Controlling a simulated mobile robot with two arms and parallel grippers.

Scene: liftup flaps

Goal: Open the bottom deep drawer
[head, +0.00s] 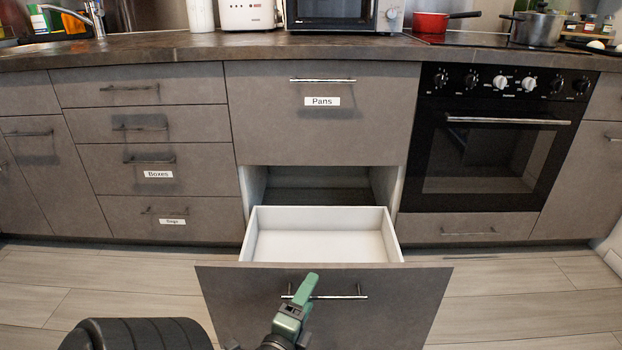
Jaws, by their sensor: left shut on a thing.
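The bottom deep drawer (425,300) under the Pans front is pulled far out, showing its white empty-looking inside (320,245). Its grey front faces me with a metal bar handle (345,297). My left gripper (305,283), green, is shut on the left part of this handle. The fingers hide that part of the bar. My right gripper is not in view.
The upper front labelled Pans (320,125) is closed. Closed drawers (150,155) stand to the left and a black oven (495,150) to the right. The wood-look floor (520,305) is clear on both sides of the open drawer.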

